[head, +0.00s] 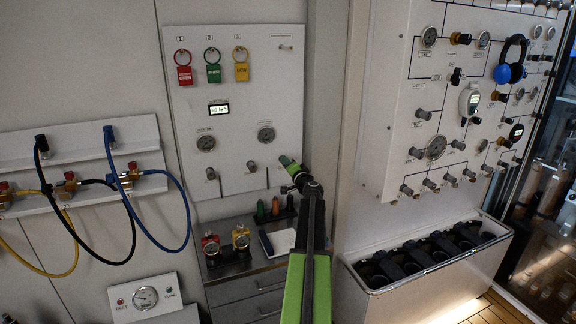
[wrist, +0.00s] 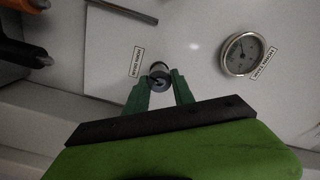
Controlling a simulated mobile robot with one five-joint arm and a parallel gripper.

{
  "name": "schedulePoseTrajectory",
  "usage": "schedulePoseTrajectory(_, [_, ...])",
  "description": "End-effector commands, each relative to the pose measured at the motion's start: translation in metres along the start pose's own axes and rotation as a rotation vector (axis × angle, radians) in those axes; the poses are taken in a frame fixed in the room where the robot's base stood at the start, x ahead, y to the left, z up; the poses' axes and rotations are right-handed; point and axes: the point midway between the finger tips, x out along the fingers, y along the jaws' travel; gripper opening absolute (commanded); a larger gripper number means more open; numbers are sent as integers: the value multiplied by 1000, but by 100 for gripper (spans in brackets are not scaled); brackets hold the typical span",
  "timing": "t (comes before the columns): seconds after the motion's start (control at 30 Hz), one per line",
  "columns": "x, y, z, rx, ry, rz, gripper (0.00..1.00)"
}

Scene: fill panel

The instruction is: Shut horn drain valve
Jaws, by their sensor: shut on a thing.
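The horn drain valve (wrist: 159,70) is a small round grey knob with a dark face on the white panel in the wrist view. A small label (wrist: 136,62) beside it seems to read horn drain, but it is tiny. My gripper (wrist: 160,84) has its two green fingers on either side of the knob, shut on it. In the head view my gripper (head: 291,170) is at the lower right of the fill panel (head: 284,80), and it hides the knob. The knob's turn position cannot be told.
A round gauge (wrist: 242,54) sits to the right of the knob in the wrist view. Two other knobs (head: 251,166) (head: 211,173) are left of my gripper in the head view. Red, green and yellow tags (head: 213,73) hang above. A drawer cabinet (head: 248,285) stands below.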

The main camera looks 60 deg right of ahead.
Motion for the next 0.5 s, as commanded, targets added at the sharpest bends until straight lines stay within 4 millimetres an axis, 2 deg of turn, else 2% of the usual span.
schedulePoseTrajectory(0.5, [0, 2, -1, 489, 3, 1, 0])
